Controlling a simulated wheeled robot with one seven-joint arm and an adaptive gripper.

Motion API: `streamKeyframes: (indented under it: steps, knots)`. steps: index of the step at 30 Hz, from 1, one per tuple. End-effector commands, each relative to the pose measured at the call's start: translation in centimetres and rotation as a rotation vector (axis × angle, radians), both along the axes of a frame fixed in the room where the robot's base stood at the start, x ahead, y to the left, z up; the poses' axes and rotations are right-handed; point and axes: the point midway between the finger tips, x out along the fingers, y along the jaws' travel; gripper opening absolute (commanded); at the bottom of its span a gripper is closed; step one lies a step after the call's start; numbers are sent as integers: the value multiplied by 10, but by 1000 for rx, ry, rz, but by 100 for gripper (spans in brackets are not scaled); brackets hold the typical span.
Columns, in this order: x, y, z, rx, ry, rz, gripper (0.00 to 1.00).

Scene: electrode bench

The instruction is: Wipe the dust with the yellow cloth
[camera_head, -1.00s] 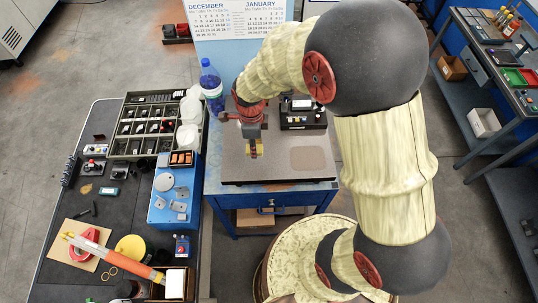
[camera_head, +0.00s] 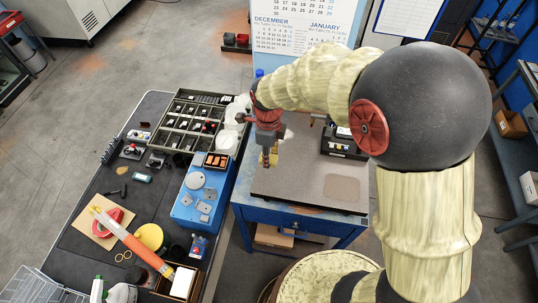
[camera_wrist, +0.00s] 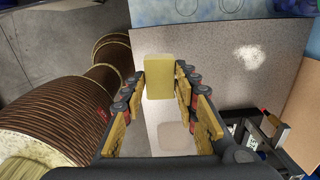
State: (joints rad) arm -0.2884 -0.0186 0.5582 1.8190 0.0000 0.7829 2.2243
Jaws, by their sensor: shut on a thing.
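My gripper (camera_wrist: 160,85) is shut on the yellow cloth (camera_wrist: 159,77), a small block-like pad between its fingertips in the wrist view. In the head view my gripper (camera_head: 268,158) is over the left part of the grey board (camera_head: 300,183) on the blue bench. A white smudge of dust (camera_wrist: 250,57) lies on the board in the wrist view, to the upper right of the cloth and apart from it in the picture. I cannot make out the dust in the head view. Whether the cloth touches the board is unclear.
A black device (camera_head: 343,142) stands at the board's back right. A tan square patch (camera_head: 343,188) marks the board's right side. A dark table (camera_head: 90,220) with a parts tray, a blue box (camera_head: 200,195) and tools is on the left. The board's front middle is clear.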

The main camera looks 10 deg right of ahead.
Motion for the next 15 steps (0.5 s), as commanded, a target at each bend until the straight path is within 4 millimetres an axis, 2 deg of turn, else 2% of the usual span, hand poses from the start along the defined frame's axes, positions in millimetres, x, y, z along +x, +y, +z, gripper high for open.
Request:
streamKeyframes:
  steps: [5, 8, 15]
  knots:
    - [0, 0, 0, 0, 0, 0, 10]
    - [0, -1, 0, 0, 0, -2, 9]
    - [3, -23, -12, -1, 3, -50, 9]
